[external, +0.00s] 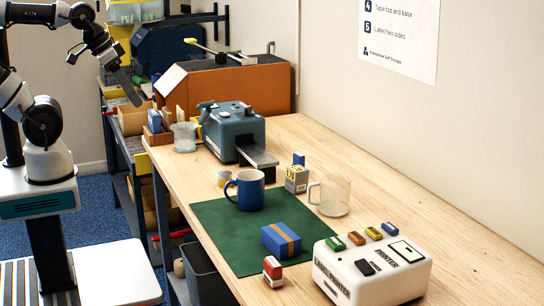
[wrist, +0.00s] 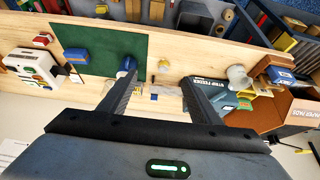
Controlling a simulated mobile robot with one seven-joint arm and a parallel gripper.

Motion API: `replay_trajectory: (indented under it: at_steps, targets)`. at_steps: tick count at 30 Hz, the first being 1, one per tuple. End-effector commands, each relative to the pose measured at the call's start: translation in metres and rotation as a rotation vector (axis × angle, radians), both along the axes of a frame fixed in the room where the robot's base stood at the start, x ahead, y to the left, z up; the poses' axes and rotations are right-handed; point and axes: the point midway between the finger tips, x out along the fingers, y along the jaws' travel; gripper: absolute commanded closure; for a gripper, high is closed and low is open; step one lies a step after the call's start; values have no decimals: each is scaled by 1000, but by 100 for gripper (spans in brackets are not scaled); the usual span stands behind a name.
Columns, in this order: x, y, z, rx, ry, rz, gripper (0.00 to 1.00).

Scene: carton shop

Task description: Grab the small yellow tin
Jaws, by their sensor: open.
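The small yellow tin (external: 224,178) stands on the bare wood beside the green mat, partly behind the blue mug (external: 250,190). The tin also shows in the wrist view (wrist: 163,66), just right of the mug (wrist: 127,65). My gripper (wrist: 159,82) is open and empty. In the wrist view its fingers spread to either side of the tin's line of sight, with the tin well beyond them. In the external view my arm is at the upper left, raised and away from the tin.
A grey-blue strip feeder (external: 236,130) stands behind the tin. A blue box (external: 282,239) lies on the green mat (external: 221,224). A white label printer (external: 375,275) stands at the front.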

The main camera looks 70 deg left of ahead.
Motion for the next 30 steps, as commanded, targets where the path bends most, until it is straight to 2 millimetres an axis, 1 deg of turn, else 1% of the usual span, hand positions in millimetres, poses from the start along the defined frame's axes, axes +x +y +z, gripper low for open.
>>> replay_trajectory:
  at_steps: [2,5,8,9,11,12,13,14,15,17,18,20,21,24,25,27,30]
  targets:
    - [5,0,2,5,9,-7,43]
    - [21,2,5,18,44,-32,43]
    - [52,4,8,42,104,-80,43]
    - [68,6,8,51,132,-104,43]
    - [92,8,4,67,175,-144,43]
    - [109,10,1,75,202,-171,43]
    - [121,12,-3,82,224,-191,43]
    - [134,13,-8,87,244,-211,43]
    - [150,15,-15,93,271,-238,43]
    - [175,19,-30,101,313,-278,43]
    - [190,22,-40,106,339,-305,43]
    - [211,25,-57,112,376,-344,43]
    - [223,27,-69,113,397,-367,43]
    - [246,32,-95,116,441,-418,43]
    - [251,33,-101,117,451,-430,43]
    - [260,35,-113,118,467,-451,43]
    - [266,36,-124,117,480,-467,43]
